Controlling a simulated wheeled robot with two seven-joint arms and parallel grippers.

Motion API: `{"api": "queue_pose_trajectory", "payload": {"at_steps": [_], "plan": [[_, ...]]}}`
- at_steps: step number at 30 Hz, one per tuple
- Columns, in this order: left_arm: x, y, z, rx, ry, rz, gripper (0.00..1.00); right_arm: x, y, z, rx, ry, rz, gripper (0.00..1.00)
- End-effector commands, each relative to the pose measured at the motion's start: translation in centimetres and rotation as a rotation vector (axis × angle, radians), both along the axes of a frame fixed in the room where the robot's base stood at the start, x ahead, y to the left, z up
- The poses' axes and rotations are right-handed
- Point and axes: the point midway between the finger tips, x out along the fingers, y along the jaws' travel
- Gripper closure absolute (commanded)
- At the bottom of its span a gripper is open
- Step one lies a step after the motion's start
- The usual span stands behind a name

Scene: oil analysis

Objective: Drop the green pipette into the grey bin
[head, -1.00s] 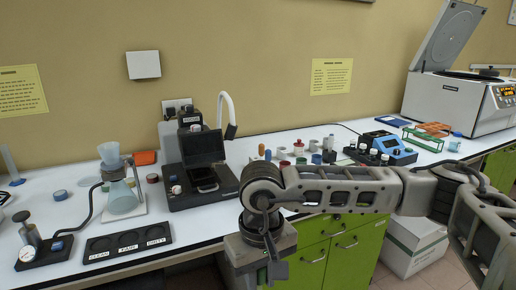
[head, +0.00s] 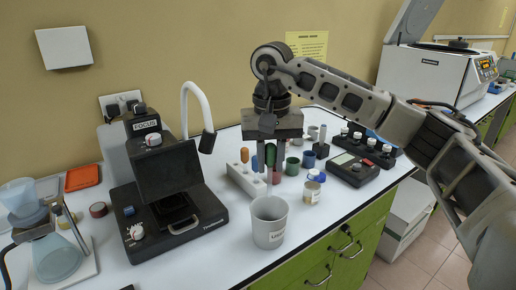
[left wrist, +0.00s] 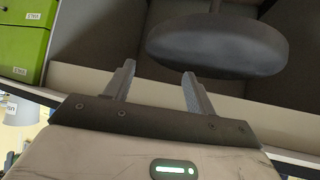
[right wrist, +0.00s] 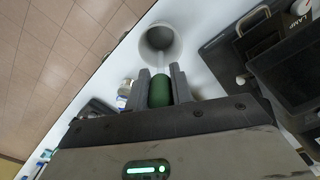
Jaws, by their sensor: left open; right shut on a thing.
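The green pipette (head: 270,154) is held bulb-up between the fingers of my right gripper (head: 271,155). Its green bulb (right wrist: 158,92) also shows between the fingers in the right wrist view, with a pale stem beyond it. The grey bin (head: 269,230) is an open, labelled cup on the white counter. In the head view it stands below and in front of my right gripper. In the right wrist view the bin's mouth (right wrist: 158,42) lies just past the fingertips. My left gripper (left wrist: 158,88) is open and empty, away from the counter, with a dark stool seat beyond it.
A white rack (head: 243,180) with an orange-topped pipette stands behind the bin. Small coloured jars (head: 309,160) and a lidded jar (head: 312,192) sit to the right. A black microscope-like device (head: 175,200) stands left. The counter's front edge is close to the bin.

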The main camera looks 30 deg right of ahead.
Motion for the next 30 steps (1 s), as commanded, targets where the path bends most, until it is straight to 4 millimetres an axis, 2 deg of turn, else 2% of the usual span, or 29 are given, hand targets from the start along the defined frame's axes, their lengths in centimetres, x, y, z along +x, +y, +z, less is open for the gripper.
{"api": "queue_pose_trajectory", "payload": {"at_steps": [3,8,13,21,30], "plan": [[0.2,0.0,0.1,0.000,-0.008,-0.001,0.45,0.1,-0.4,0.2,0.006,0.001,-0.014,0.88],[0.2,0.0,-0.6,0.000,-0.005,-0.002,0.45,0.1,-0.4,-0.7,0.005,0.002,-0.014,0.88],[-0.1,0.0,-1.8,-0.001,0.006,-0.005,0.45,0.1,-0.4,-2.3,0.004,0.002,-0.013,0.88],[0.2,-0.4,-2.1,-0.012,-0.010,-0.011,0.45,0.1,-0.4,-5.0,0.005,0.002,-0.013,0.88],[0.0,-0.5,-2.1,-0.012,-0.006,-0.016,0.45,0.1,-0.4,-5.7,0.005,0.001,-0.013,0.88]]}}
